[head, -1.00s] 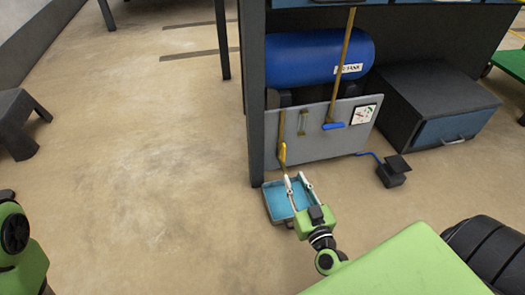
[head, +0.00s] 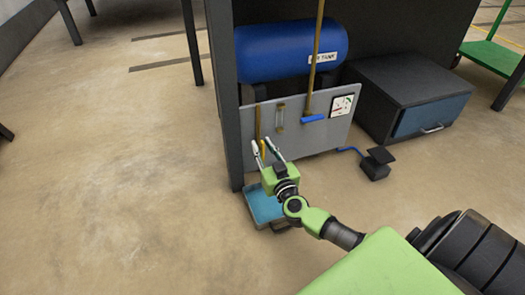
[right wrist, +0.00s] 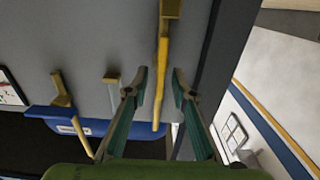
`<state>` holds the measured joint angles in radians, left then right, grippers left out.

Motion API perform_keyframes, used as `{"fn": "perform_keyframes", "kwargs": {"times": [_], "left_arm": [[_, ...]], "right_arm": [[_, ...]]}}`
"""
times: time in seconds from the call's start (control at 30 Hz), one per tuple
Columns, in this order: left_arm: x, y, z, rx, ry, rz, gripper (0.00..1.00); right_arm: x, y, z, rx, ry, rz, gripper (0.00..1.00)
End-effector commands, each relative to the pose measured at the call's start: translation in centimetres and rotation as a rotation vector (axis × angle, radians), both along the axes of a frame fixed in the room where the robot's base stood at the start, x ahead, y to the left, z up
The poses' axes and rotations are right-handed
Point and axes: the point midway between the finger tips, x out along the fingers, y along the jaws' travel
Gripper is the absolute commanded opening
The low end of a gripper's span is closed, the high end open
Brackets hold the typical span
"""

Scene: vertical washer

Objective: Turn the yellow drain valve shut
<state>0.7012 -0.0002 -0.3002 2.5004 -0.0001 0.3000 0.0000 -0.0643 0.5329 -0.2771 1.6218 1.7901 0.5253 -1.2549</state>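The yellow drain valve handle (right wrist: 162,75) is a slim lever in line with its brass pipe (head: 257,122), at the left end of the grey panel (head: 300,140). In the head view my right gripper (head: 263,151) is at the handle and partly hides it. In the right wrist view the gripper (right wrist: 161,82) is open, with one finger on each side of the handle. Gaps show between the handle and both fingertips. My left gripper is not in view.
A blue-lined drip tray (head: 264,206) lies on the floor below my right gripper. A dark table leg (head: 226,110) stands just left of the panel. A blue-handled valve (head: 313,118), a gauge (head: 342,105) and a black pedal (head: 376,163) are to the right.

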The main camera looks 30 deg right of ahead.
Motion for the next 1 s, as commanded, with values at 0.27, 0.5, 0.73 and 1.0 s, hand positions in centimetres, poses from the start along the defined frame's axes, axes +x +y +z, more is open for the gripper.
{"fn": "perform_keyframes", "kwargs": {"times": [0.27, 0.5, 0.73, 1.0], "left_arm": [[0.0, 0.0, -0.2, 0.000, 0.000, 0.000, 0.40], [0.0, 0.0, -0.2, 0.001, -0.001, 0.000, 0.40], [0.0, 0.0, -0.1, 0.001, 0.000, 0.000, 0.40], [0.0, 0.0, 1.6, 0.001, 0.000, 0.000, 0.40]], "right_arm": [[0.4, -0.1, 0.0, 0.000, 0.001, 0.000, 0.24], [0.4, -0.1, 0.0, 0.000, 0.001, 0.000, 0.00], [0.3, -0.1, -0.1, 0.006, 0.002, 0.000, 0.00], [0.3, -0.2, 0.1, 0.084, -0.013, -0.001, 0.00]]}}
